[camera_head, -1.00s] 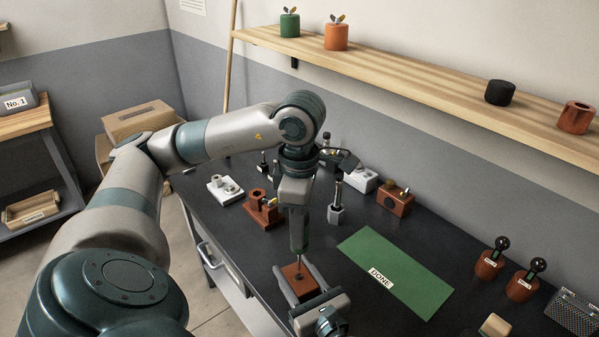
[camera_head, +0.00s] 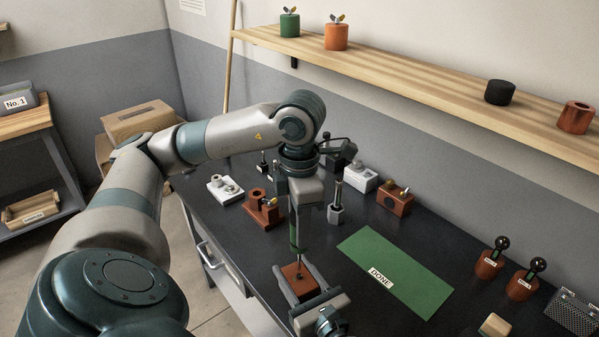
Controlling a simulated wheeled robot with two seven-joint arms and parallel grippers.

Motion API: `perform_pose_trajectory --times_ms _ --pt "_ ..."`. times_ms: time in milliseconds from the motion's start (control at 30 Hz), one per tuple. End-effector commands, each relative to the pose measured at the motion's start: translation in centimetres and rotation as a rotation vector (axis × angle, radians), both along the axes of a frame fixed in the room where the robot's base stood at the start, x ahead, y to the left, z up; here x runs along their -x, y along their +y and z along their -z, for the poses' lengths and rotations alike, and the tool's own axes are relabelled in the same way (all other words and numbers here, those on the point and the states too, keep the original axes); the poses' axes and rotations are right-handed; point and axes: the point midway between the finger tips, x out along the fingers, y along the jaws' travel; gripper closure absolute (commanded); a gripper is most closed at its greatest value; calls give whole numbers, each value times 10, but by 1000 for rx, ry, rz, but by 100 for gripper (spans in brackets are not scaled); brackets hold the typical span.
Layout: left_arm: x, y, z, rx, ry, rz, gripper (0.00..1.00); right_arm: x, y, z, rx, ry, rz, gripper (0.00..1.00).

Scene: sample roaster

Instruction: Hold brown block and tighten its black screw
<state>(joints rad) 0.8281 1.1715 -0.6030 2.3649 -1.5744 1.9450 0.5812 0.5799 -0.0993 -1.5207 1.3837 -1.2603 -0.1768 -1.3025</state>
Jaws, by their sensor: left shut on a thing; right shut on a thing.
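The brown block (camera_head: 290,271) is on the dark bench top near the front edge. My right gripper (camera_head: 297,280) comes from the bottom of the picture and is shut on it, one finger along each side. My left gripper (camera_head: 296,222) points down above the block, shut on a screwdriver (camera_head: 293,244) with a green handle. Its thin shaft stands about upright and reaches down to the block's top. The black screw is too small and too covered by the tip to make out clearly.
A green mat marked DONE (camera_head: 421,291) lies bare to the right. Behind stand a brown stepped block (camera_head: 269,217), a white block (camera_head: 226,195), a grey post (camera_head: 336,212) and another brown block (camera_head: 402,206). Two black-knobbed brown pieces (camera_head: 488,268) stand at the right.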

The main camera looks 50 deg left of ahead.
Motion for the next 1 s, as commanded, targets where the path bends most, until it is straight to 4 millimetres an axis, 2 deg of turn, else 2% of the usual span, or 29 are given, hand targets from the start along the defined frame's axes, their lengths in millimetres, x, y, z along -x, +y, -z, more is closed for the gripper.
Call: perform_pose_trajectory --times_ms 1000 --pt "0 0 19 0 1 1 100 0 0 0 -1 0 0 84"
